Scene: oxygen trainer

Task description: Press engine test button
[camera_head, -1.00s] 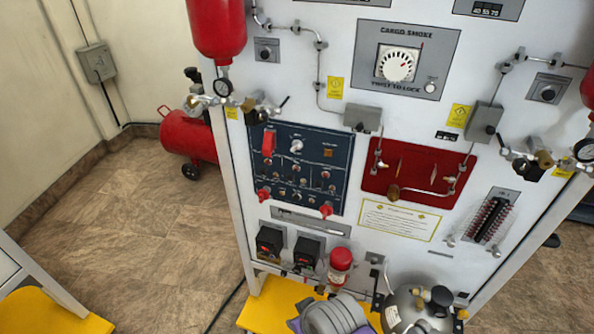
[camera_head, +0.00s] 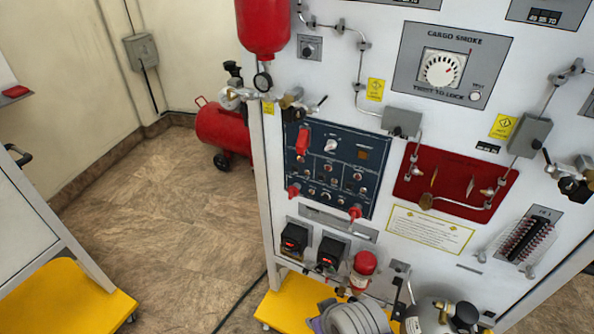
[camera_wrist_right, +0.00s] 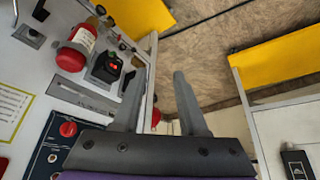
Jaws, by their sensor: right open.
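The dark blue control panel (camera_head: 330,172) sits on the white trainer board, with a red switch guard (camera_head: 303,142), small knobs and an amber square (camera_head: 363,155). Its labels are too small to read, so I cannot tell which part is the engine test button. A small white button (camera_head: 475,96) marked test is on the grey cargo smoke panel (camera_head: 420,70). My right gripper (camera_wrist_right: 159,75) is open and empty in the wrist view, in front of the board. Part of the blue panel (camera_wrist_right: 55,145) shows at lower left there. My left gripper is out of view.
A red placard panel (camera_head: 455,180) with pipes is right of the blue panel. A white cabinet (camera_head: 35,225) stands at left.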

